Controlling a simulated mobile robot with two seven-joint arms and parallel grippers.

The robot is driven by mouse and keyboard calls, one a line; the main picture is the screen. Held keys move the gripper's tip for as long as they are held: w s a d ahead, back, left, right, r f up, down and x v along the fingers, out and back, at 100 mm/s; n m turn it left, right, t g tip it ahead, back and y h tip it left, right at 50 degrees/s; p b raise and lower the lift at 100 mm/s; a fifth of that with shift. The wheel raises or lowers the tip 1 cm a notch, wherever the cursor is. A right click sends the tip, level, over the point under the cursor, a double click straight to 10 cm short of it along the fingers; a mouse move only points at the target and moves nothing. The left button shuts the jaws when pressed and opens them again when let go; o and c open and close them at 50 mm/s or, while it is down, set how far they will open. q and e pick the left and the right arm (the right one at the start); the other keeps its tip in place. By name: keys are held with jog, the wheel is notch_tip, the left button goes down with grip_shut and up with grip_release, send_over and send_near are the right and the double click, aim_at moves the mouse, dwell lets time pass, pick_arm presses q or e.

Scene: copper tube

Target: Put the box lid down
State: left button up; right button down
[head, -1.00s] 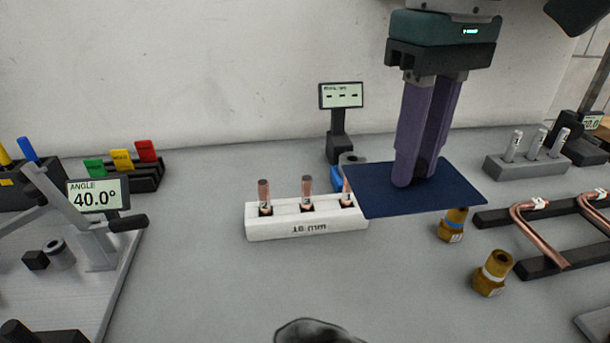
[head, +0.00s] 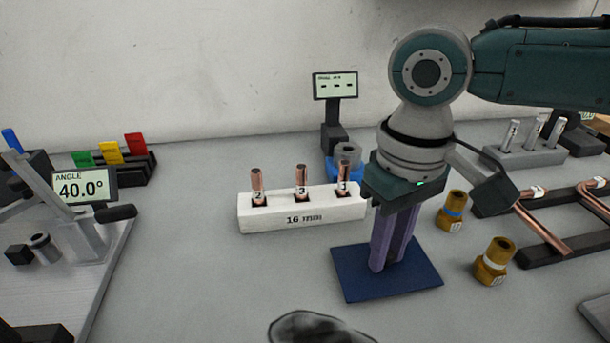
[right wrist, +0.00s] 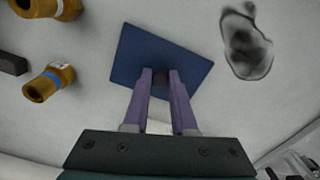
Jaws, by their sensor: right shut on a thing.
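The box lid (head: 350,278) is a flat dark blue panel in the middle front of the table in the head view. My right gripper (head: 388,262) points down over it with its purple fingers shut on its middle. The lid lies level, at or just above the table; I cannot tell whether it touches. In the right wrist view the lid (right wrist: 135,55) sits at the fingertips (right wrist: 160,78), which close on a small dark part at its near side. My left gripper is not in view.
A white block (head: 260,221) with copper tubes stands behind and left of the lid. Brass fittings (head: 493,262) and a black rack (head: 545,250) with bent copper tubes are at the right. A bending tool (head: 80,230) is at the left. A dark smudged shape (head: 318,328) shows at the front.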

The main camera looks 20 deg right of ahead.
jog(key=shift+f, duration=0.1)
jog(key=c, duration=0.7)
grip_release()
notch_tip(320, 180, up, 12)
jog(key=p, duration=0.2)
jog(key=s+a+f+n+y, duration=0.1)
jog(key=s+a+f, duration=0.1)
jog(key=a, duration=0.1)
jog(key=s+a+f+n+t+y, duration=0.1)
jog(key=s+a+f, duration=0.1)
jog(key=s+a, duration=0.1)
jog(key=s+a+f+n+t+y, duration=0.1)
jog(key=s+a+f, duration=0.1)
jog(key=a, duration=0.3)
jog(key=shift+s+a+f, duration=0.15)
jog(key=shift+f, duration=0.45)
jog(key=shift+m+t, duration=0.3)
jog(key=shift+t, duration=0.3)
jog(key=s, duration=0.1)
jog(key=s+d, duration=0.1)
jog(key=s+f, duration=0.1)
jog(key=shift+s+d, duration=0.2)
jog(key=shift+s, duration=0.1)
jog(key=s+d+h, duration=0.1)
jog(key=d, duration=0.1)
jog(key=s+d+m+h, duration=0.1)
jog(key=s+d, duration=0.3)
jog(key=shift+s+d+f+h, duration=0.15)
jog(key=shift+d+f+h, duration=0.15)
jog(key=shift+f+h, duration=0.1)
